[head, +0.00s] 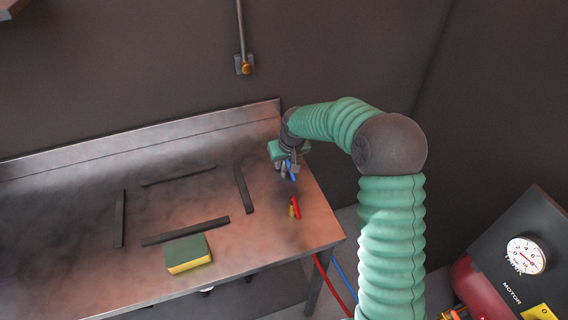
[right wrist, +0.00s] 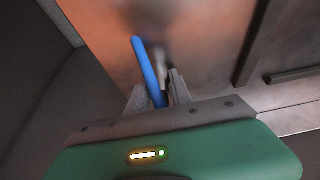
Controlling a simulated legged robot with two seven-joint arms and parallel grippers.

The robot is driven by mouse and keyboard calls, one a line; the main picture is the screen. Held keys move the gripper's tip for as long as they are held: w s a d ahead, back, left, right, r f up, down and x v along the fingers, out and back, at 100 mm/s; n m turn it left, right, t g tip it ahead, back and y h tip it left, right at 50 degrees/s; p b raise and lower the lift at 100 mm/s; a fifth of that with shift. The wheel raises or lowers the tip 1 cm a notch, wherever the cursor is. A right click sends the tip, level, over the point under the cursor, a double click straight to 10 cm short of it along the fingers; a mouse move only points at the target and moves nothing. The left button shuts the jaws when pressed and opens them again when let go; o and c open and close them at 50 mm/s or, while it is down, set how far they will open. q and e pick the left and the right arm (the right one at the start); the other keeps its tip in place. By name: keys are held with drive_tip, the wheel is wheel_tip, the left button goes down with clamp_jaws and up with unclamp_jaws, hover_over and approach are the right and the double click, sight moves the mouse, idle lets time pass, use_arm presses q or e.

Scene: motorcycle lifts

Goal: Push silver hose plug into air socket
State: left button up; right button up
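My right gripper (head: 288,172) is over the back right part of the bench, pointing down. A blue hose end (right wrist: 147,68) lies between its two fingers in the right wrist view, with a silver plug (right wrist: 162,72) beside it. The fingers stand apart on either side; I cannot tell whether they touch it. In the head view the blue piece (head: 290,168) shows at the fingers, and the silver plug is too small to make out. A brass fitting (head: 245,68) at the foot of a wall pipe may be the air socket. My left gripper is out of view.
A red hose end (head: 296,207) with a brass plug (head: 291,212) lies near the right edge of the metal bench (head: 100,277). A green and yellow sponge (head: 188,253) and several dark bars lie left. A machine with a gauge (head: 527,255) stands at lower right.

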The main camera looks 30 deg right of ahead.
drive_tip(key=shift+a+r, duration=0.1)
drive_tip(key=shift+a, duration=0.05)
clamp_jaws()
drive_tip(key=shift+r, duration=0.5)
drive_tip(key=v, duration=0.2)
drive_tip(key=shift+w+a+r, duration=0.1)
drive_tip(key=shift+a+r, duration=0.05)
drive_tip(key=shift+r, duration=0.2)
drive_tip(key=s+a, duration=0.3)
drive_tip(key=s+a+r, duration=0.1)
drive_tip(key=s+a, duration=0.2)
drive_tip(key=a, duration=0.1)
drive_tip(key=s+a+b, duration=0.1)
drive_tip(key=s+a, duration=0.2)
drive_tip(key=s, duration=0.1)
drive_tip(key=shift+a+r, duration=0.15)
drive_tip(key=shift+r, duration=0.05)
drive_tip(key=shift+s+a, duration=0.35)
